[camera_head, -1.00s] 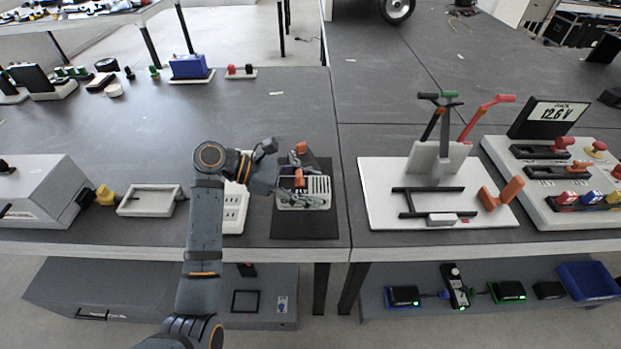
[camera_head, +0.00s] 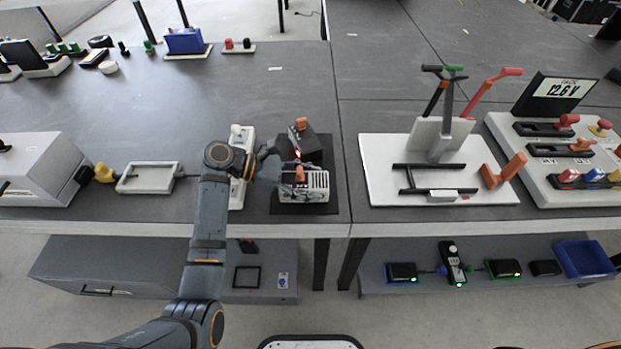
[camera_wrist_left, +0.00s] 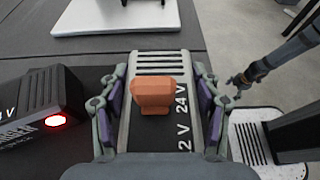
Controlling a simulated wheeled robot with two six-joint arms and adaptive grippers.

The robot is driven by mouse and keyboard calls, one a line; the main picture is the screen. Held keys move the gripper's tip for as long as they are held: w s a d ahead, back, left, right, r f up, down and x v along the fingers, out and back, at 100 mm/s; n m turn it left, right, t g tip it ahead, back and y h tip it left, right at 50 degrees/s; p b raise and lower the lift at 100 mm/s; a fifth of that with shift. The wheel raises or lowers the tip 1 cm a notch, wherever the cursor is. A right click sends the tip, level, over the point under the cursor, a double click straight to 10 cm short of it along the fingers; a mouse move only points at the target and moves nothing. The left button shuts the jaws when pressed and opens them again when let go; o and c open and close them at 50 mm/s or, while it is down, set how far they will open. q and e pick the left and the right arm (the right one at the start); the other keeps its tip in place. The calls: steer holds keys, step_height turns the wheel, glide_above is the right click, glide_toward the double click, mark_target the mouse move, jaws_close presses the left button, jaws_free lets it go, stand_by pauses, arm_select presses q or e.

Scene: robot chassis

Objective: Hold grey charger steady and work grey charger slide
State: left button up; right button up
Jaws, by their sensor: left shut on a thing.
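The grey charger (camera_head: 317,184) sits on a dark mat near the table's front edge. It has a slotted light end and an orange slide knob (camera_head: 300,174). The charger also shows in the left wrist view (camera_wrist_left: 153,62), with the orange knob (camera_wrist_left: 154,94) on a dark strip marked "24 V". My left gripper (camera_wrist_left: 160,82) is shut on the charger, its purple-padded fingers against both sides and the knob between them. In the head view my left gripper (camera_head: 284,182) partly hides the charger's left end. My right gripper (camera_wrist_left: 238,86) is small and over the floor; its jaws are unclear.
A black charger (camera_head: 314,144) with an orange knob and red light stands right behind the grey one. A white socket strip (camera_head: 238,192) is at its left. A white board (camera_head: 378,186) with levers stands to the right. The table's back middle is clear.

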steer(key=shift+r+p, duration=0.75)
steer(key=shift+r, duration=0.05)
stand_by(1.4)
stand_by(1.3)
